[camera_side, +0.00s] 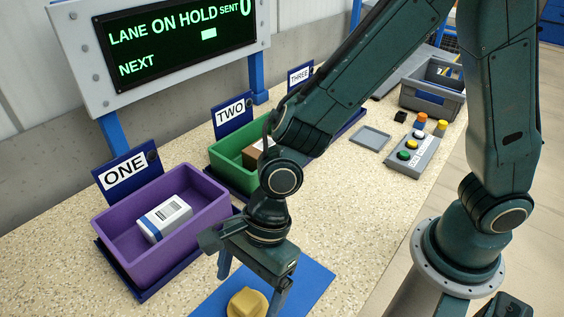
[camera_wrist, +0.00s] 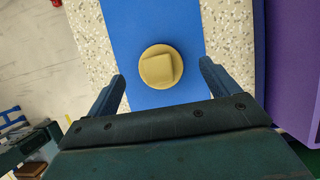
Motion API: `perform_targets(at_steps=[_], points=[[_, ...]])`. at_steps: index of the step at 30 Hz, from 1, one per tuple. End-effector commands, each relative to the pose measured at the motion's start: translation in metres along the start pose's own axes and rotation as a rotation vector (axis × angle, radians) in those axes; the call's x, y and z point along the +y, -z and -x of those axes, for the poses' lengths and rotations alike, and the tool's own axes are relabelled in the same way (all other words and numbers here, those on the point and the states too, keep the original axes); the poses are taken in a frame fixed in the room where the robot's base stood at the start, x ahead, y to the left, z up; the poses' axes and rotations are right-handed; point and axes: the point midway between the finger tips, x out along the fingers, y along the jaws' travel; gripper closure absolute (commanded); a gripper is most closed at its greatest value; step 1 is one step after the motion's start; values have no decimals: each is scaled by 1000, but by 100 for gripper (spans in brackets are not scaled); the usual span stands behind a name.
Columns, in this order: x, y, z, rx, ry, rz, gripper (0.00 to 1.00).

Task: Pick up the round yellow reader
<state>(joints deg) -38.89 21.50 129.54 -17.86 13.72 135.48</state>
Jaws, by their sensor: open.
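The round yellow reader (camera_side: 247,303) lies on a blue mat (camera_side: 312,282) at the bottom of the side view. It has a round base with a squarish raised top. In the wrist view the yellow reader (camera_wrist: 160,66) sits on the blue mat (camera_wrist: 150,20), ahead of and between my fingertips. My gripper (camera_side: 250,281) is open and empty above the mat, pointing down, with one finger in front of or close to the reader in the side view. In the wrist view my gripper's fingers (camera_wrist: 161,75) stand apart on either side of the reader, with gaps to it.
A purple bin (camera_side: 120,222) marked ONE holds a white box (camera_side: 165,218). A green bin (camera_side: 225,165) marked TWO holds a brown box. A button panel (camera_side: 412,155), a flat grey tray (camera_side: 370,138) and a grey crate (camera_side: 435,100) stand farther back. The display (camera_side: 180,40) reads "LANE ON HOLD".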

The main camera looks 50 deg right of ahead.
Motion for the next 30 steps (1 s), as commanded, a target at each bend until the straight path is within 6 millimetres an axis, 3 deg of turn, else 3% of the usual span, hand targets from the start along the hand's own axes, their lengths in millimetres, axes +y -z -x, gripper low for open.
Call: perform_targets(at_steps=[7,19,30], points=[[1,1,-10,1,-1,0,13],[3,2,-46,2,-1,0,13],[3,2,-52,0,0,0,13]])
